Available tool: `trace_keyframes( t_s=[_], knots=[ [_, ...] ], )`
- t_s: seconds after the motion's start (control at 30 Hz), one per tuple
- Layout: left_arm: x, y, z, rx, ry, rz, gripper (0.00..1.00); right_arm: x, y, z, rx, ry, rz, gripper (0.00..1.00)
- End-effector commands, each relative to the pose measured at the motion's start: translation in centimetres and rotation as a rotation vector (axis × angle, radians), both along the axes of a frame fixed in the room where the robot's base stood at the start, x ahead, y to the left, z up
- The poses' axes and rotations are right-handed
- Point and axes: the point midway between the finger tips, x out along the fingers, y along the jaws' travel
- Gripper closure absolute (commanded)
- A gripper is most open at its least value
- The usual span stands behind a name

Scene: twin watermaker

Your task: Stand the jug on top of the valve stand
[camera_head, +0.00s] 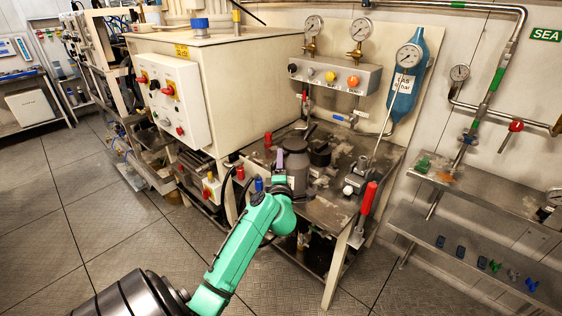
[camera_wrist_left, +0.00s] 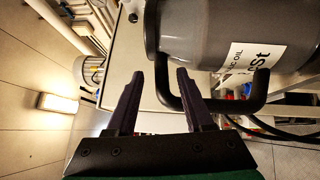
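The grey jug (camera_head: 297,166) stands upright on the steel bench. In the left wrist view the jug (camera_wrist_left: 215,35) fills the upper right, with a white label and a dark handle (camera_wrist_left: 255,98). My left gripper (camera_head: 279,183) is beside the jug; the wrist hides part of it. In the left wrist view its fingers (camera_wrist_left: 158,90) are apart, with part of the handle showing between them. I cannot tell whether they touch it. The steel bench (camera_head: 325,212) carries valve fittings; I cannot tell whether it is the valve stand. My right gripper is out of view.
A dark round fitting (camera_head: 320,152) sits right of the jug. A red-handled lever (camera_head: 368,198) rises at the bench's front right. A cream cabinet with a switch box (camera_head: 172,100) stands left. A gauge panel (camera_head: 335,76) is behind. Steel shelves (camera_head: 480,190) stand right.

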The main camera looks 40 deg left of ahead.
Motion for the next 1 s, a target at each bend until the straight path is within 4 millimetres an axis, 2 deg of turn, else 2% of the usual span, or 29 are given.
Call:
trace_keyframes(
  t_s=[0.33, 0.47, 0.73, 0.87, 1.0],
  knots=[
    [-0.7, -0.7, -0.1, -0.001, -0.001, -0.001, 0.48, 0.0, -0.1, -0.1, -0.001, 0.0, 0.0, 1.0],
    [-2.5, -2.2, -0.4, -0.001, -0.001, -0.001, 0.48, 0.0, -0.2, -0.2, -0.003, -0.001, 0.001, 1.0],
    [-7.4, -6.6, -1.2, -0.001, 0.0, 0.0, 0.48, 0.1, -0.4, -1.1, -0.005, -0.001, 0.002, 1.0],
    [-8.7, -7.8, -1.2, 0.0, 0.0, 0.001, 0.48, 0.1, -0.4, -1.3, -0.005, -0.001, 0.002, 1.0],
    [-8.9, -8.0, -1.1, 0.0, -0.002, 0.001, 0.48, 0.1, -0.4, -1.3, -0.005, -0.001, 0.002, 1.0]
  ],
)
